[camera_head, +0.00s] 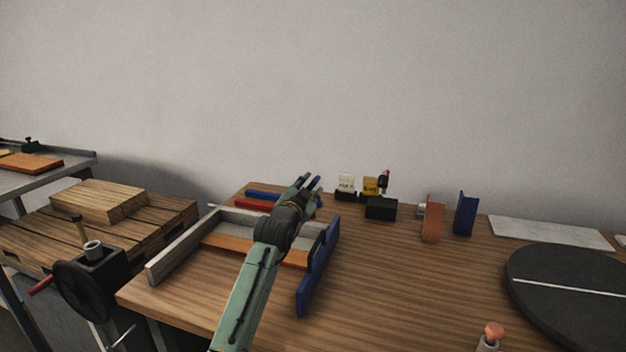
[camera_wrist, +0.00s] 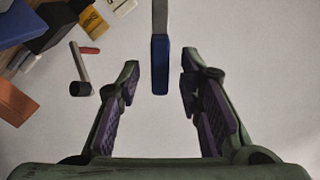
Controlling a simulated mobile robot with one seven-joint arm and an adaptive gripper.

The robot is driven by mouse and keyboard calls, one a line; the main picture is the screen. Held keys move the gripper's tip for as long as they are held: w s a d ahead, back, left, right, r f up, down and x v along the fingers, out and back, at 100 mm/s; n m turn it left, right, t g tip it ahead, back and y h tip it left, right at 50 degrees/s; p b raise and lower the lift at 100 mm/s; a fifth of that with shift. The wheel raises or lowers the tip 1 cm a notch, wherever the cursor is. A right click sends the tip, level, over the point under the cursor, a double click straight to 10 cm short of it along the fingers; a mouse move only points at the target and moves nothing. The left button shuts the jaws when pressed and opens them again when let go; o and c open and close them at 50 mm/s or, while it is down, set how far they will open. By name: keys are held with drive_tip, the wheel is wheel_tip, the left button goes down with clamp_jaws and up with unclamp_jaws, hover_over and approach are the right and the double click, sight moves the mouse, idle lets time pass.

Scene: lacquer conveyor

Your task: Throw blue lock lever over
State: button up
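A blue lever handle (camera_wrist: 160,70) on a grey bar (camera_wrist: 160,16) shows in the middle of the wrist view, pointing down the picture. My gripper (camera_wrist: 158,80) is open, with one finger on each side of the blue handle and visible gaps on both sides. I cannot tell how deep the handle sits between the fingers. In the head view my gripper (camera_head: 309,182) is above the back of the wooden bench (camera_head: 400,290), and I cannot make out the lever there for certain.
A black stand with a red-tipped lever (camera_head: 383,182) and a yellow card (camera_head: 371,186) are right of my gripper. An orange block (camera_head: 432,218) and a blue block (camera_head: 465,213) stand farther right. A low frame with a blue side (camera_head: 318,280) lies beneath my arm.

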drive_tip(key=shift+x, duration=1.4)
drive_tip(key=shift+c, duration=0.2)
clamp_jaws()
